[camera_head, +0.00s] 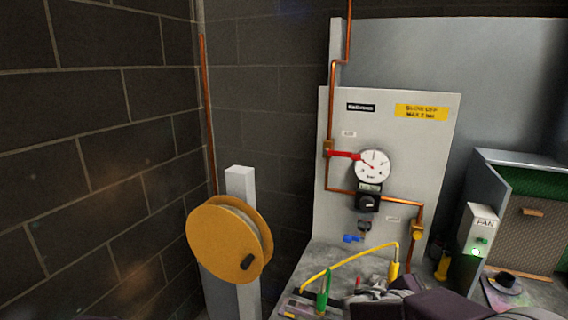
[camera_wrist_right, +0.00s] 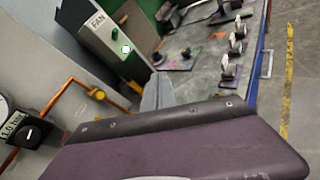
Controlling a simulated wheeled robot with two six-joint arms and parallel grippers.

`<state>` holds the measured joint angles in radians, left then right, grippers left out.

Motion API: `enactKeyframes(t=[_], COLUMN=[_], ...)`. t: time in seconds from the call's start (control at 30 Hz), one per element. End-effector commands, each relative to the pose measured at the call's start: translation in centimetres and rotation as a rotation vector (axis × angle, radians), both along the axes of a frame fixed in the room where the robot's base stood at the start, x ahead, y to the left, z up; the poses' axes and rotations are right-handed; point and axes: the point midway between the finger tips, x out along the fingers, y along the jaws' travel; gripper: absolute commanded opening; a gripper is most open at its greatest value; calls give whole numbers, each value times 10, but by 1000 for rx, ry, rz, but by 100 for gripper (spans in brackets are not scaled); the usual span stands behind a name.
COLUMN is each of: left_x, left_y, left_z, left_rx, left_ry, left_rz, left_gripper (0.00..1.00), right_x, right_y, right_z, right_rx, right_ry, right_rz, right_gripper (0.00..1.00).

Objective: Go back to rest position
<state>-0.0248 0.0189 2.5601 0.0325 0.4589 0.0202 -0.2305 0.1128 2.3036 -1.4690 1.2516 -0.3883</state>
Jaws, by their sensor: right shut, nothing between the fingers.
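My right gripper (camera_wrist_right: 158,92) shows as pale grey fingers in the right wrist view, shut and empty, above the dark purple casing of my arm. Beyond it is the white FAN box (camera_head: 480,230), with a green button and a bright greenish-white lamp. The box also shows in the right wrist view (camera_wrist_right: 98,38); the fingers look apart from it, though the distance is hard to judge. In the head view my dark right arm comes in at the bottom right, above the bench. My left gripper is in neither view.
A grey panel (camera_head: 430,150) carries a pressure gauge (camera_head: 373,166), a red lever (camera_head: 344,154) and copper pipes. A yellow hose reel (camera_head: 222,240) stands at the left by the block wall. The bench holds a yellow hose (camera_head: 345,258) and small tools. A green-lined booth (camera_head: 525,215) stands right.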

Motion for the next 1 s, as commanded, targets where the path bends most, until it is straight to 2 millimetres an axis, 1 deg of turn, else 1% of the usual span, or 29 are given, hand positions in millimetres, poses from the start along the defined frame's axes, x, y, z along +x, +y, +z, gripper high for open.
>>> enactKeyframes(t=[0.03, 0.07, 0.1, 0.13, 0.17, 0.2, 0.27, 0.3, 0.4, 0.5, 0.6, 1.0], left_x=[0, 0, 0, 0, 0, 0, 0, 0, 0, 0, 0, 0], left_y=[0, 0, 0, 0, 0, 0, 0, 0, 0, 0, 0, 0], left_z=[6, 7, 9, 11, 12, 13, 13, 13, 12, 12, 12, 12], left_rx=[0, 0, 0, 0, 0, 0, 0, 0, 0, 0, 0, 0], left_ry=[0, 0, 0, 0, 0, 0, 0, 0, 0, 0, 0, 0], left_rz=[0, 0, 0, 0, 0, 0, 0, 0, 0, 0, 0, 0], left_gripper=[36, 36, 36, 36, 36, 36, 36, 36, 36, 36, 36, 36], right_x=[-30, -51, -77, -96, -113, -130, -144, -146, -139, -123, -108, -109], right_y=[-10, -11, -6, 3, 16, 38, 73, 96, 140, 162, 167, 166], right_z=[-24, -44, -70, -90, -108, -129, -152, -163, -179, -182, -181, -181], right_rx=[130, 225, 362, 471, 579, 719, 904, 1009, 1201, 1314, 1365, 1361], right_ry=[11, 10, -4, -25, -53, -103, -194, -259, -414, -549, -633, -635], right_rz=[-115, -196, -311, -404, -501, -628, -806, -913, -1124, -1261, -1302, -1305], right_gripper=[0, 0, 0, 0, 0, 0, 0, 0, 0, 0, 0, 0])
